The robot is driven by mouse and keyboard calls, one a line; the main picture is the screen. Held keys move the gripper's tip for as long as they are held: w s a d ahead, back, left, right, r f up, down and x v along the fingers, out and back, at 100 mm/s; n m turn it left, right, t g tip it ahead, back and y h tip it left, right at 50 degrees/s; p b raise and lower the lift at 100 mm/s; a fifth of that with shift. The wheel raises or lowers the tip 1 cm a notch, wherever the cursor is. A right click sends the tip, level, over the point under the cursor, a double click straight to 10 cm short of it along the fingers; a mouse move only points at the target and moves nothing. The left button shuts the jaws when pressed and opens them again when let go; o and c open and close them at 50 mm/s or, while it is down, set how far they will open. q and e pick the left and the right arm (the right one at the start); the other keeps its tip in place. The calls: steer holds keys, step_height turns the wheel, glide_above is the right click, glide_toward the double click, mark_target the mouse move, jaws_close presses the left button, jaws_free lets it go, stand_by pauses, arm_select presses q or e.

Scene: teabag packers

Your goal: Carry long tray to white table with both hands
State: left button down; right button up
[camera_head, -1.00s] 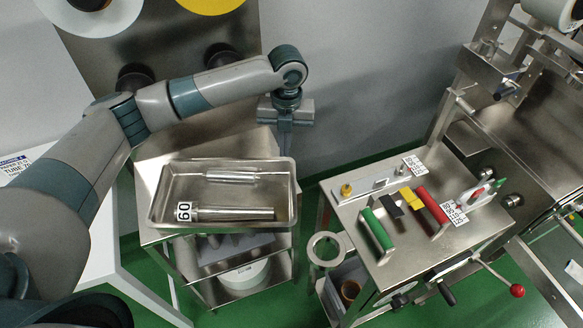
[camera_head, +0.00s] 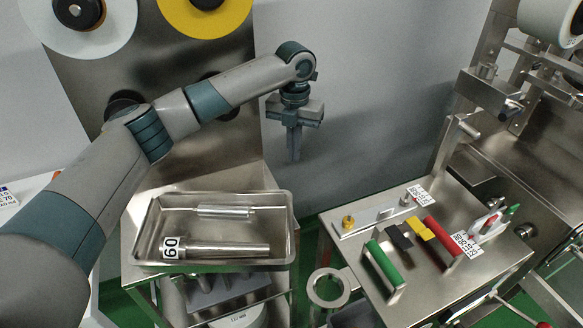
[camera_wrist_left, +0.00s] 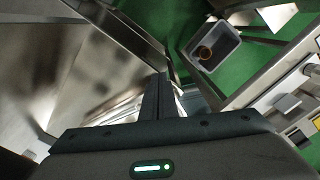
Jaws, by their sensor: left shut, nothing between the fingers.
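The long metal tray (camera_head: 140,240) sits on a steel cart at the lower left of the head view. A thin metal rod (camera_head: 224,211) and a thicker tube labelled 60 (camera_head: 225,250) lie in it. My left gripper (camera_head: 294,155) hangs pointing down, above and behind the tray's right end, apart from it. Its fingers are together and empty; they also show in the left wrist view (camera_wrist_left: 158,92). The white table (camera_head: 30,187) shows only as a piece at the left edge, mostly hidden behind my left arm. My right gripper is not in view.
A steel machine table (camera_head: 430,280) stands at the right, with green (camera_head: 384,264) and red (camera_head: 440,243) handles on it. A narrow gap over green floor separates it from the cart. A grey wall stands behind my left gripper. Large reels hang at the upper left.

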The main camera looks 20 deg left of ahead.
arm_select(q)
steer(key=s+f+p, duration=0.4)
steer(key=f+p, duration=0.1)
steer(key=f, duration=0.4)
steer(key=shift+a+f, duration=0.2)
steer(key=shift+f, duration=0.1)
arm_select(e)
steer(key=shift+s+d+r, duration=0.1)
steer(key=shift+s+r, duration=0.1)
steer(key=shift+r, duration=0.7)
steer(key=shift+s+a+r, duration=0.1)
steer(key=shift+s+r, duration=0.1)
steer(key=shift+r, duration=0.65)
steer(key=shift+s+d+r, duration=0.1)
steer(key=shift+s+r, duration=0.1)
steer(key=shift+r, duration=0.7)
arm_select(q)
steer(key=shift+p, duration=0.3)
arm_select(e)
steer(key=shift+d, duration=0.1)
